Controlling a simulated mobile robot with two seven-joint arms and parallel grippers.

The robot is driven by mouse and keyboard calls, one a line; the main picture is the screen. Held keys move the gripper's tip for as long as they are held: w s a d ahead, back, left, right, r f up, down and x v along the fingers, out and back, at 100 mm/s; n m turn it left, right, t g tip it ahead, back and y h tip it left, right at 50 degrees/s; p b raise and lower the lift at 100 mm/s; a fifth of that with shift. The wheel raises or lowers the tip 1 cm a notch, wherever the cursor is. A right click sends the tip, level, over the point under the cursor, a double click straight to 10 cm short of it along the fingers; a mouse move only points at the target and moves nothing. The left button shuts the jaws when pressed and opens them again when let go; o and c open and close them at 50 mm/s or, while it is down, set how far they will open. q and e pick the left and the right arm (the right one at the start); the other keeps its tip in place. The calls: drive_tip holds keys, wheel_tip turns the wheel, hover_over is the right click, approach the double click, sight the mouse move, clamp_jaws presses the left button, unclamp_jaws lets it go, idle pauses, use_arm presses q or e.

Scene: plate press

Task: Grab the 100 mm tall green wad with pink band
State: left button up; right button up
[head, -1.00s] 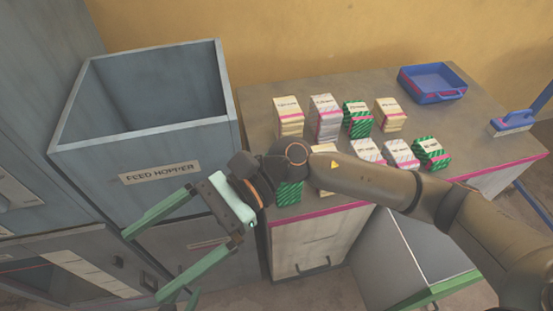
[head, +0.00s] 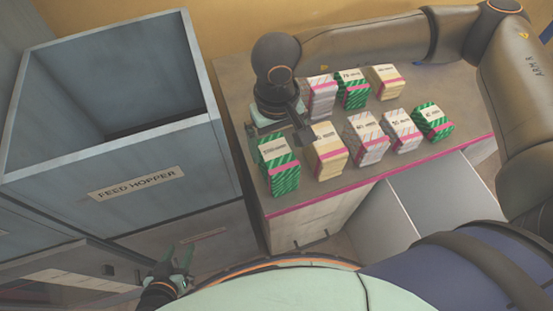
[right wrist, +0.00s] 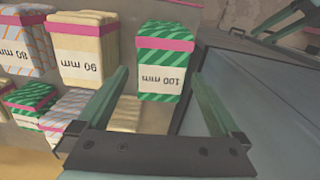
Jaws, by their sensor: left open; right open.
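The 100 mm wad (head: 280,178), green striped with a pink band, stands upright at the front left corner of the cabinet top. In the right wrist view its "100 mm" label (right wrist: 161,80) faces me. My right gripper (head: 276,129) is open just behind this wad, its arm reaching across the back. In the right wrist view its open fingers (right wrist: 163,80) point at the wad, which shows between and beyond the tips; contact cannot be told. My left gripper (head: 183,262) is open and empty, low in front of the hopper.
A cream 90 mm wad (head: 326,150) stands close right of the green one. Several other wads (head: 366,140) stand in two rows, including green ones (head: 432,120). The feed hopper (head: 120,165) is left of the cabinet, with a gap between. The cabinet's front edge (head: 345,190) is pink.

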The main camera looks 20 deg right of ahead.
sight(277, 152)
wheel_tip(277, 152, down, 2)
drive_tip(key=shift+f, duration=0.15)
drive_tip(key=shift+s+f, duration=0.1)
drive_tip(key=shift+f, duration=0.5)
drive_tip(key=f+p, duration=0.1)
drive_tip(key=f, duration=0.3)
drive_tip(key=shift+s+f, duration=0.2)
drive_tip(key=c, duration=1.3)
drive_tip(key=shift+r, duration=0.1)
